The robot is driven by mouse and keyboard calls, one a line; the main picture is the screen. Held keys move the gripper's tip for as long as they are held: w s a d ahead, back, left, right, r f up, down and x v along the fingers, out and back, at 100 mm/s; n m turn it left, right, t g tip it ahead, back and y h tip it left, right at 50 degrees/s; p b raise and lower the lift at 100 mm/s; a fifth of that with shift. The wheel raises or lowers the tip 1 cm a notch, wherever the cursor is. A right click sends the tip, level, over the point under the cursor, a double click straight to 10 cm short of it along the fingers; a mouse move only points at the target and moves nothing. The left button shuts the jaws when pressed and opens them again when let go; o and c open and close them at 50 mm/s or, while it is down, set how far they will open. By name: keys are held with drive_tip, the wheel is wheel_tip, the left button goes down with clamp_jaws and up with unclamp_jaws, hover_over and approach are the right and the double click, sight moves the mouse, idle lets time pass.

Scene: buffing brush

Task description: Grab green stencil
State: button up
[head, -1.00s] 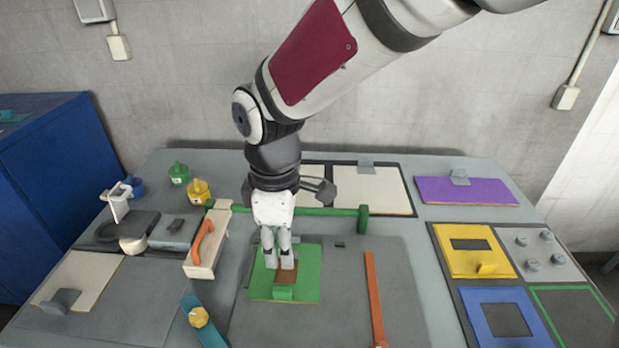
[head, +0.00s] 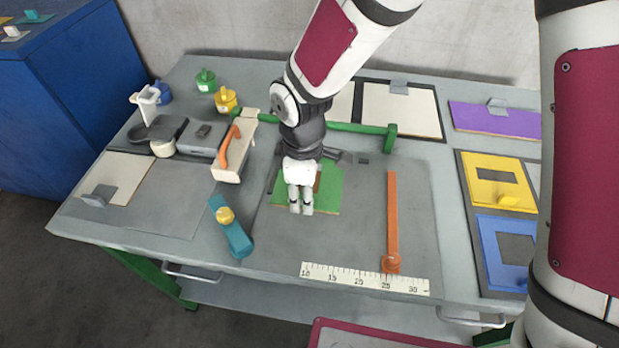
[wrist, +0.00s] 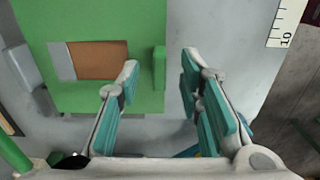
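The green stencil (head: 327,190) is a flat plate lying on the grey mat in the middle of the bench. In the wrist view the stencil (wrist: 110,22) has a window showing brown and grey beneath. A raised green tab (wrist: 159,82) stands at its edge. My gripper (head: 301,207) is low over the stencil's near edge and hides the tab in the head view. In the wrist view my gripper (wrist: 160,72) is open, with one teal-padded finger on each side of the tab. I see no contact, and the exact height is unclear.
An orange bar (head: 392,220) lies right of the stencil, and a ruler (head: 365,279) along the front edge. A teal tool with a yellow knob (head: 231,226) lies left. A green rail (head: 350,127) runs behind. Yellow (head: 500,188) and blue (head: 503,252) stencils sit at right.

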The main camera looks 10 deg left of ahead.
drive_tip(key=shift+f, duration=0.75)
clamp_jaws()
drive_tip(key=shift+r, duration=0.2)
